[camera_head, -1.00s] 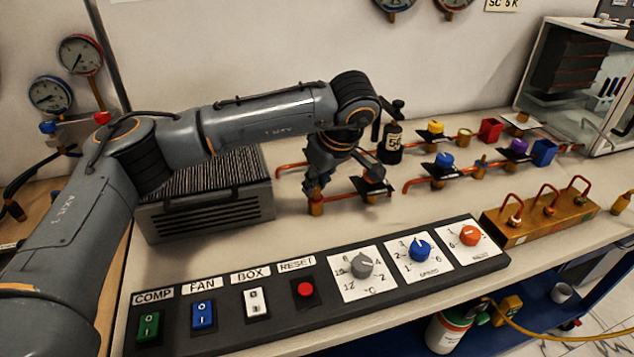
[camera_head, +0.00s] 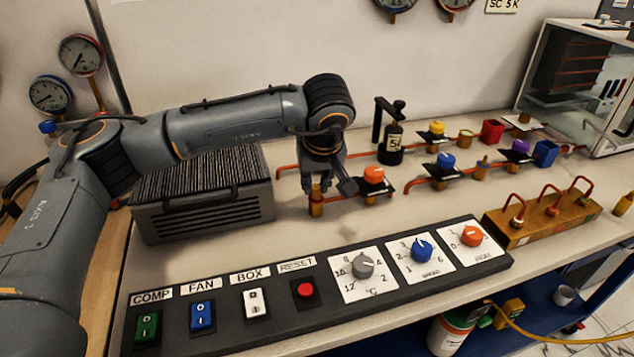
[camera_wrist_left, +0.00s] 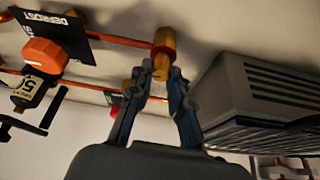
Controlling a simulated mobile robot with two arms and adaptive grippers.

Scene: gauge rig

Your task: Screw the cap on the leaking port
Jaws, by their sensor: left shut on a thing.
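My left gripper (camera_head: 318,188) points down over the left end of the front copper pipe and is shut on a small brass cap. In the left wrist view the cap (camera_wrist_left: 161,72) sits between the fingertips (camera_wrist_left: 160,80), in line with the brass port (camera_wrist_left: 164,42). The port (camera_head: 316,207) stands upright on the pipe in the head view. Cap and port appear to meet; the fingers partly hide the join, so I cannot tell how tightly it sits. My right gripper is not in view.
An orange-knobbed valve (camera_head: 374,175) with a black plate is just right of the gripper. A grey finned unit (camera_head: 205,195) stands close on the left. The switch panel (camera_head: 325,312) lies in front.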

